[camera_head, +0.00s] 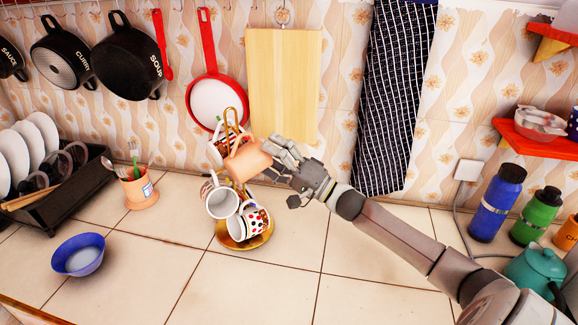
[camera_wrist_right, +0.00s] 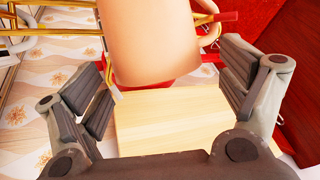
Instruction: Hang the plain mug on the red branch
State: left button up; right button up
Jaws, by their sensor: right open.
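The plain peach-orange mug (camera_head: 247,160) is at the upper part of the golden mug tree (camera_head: 233,119), tilted on its side. In the right wrist view the mug (camera_wrist_right: 155,40) is between and beyond the spread fingers of my right gripper (camera_wrist_right: 168,85), with a gap on both sides. A golden branch with a red end (camera_wrist_right: 227,16) appears to pass through the mug's handle (camera_wrist_right: 213,32). In the head view my right gripper (camera_head: 283,160) is just right of the mug, open. My left gripper is not in view.
Other mugs, one white (camera_head: 221,201) and one polka-dotted (camera_head: 254,218), hang lower on the tree. A cutting board (camera_head: 284,82) hangs behind. A blue bowl (camera_head: 79,255) and a utensil cup (camera_head: 139,190) stand left. Bottles (camera_head: 494,204) stand right. The counter front is clear.

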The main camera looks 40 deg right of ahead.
jog(key=v, duration=1.1)
jog(key=shift+s, duration=0.2)
jog(key=shift+d, duration=0.1)
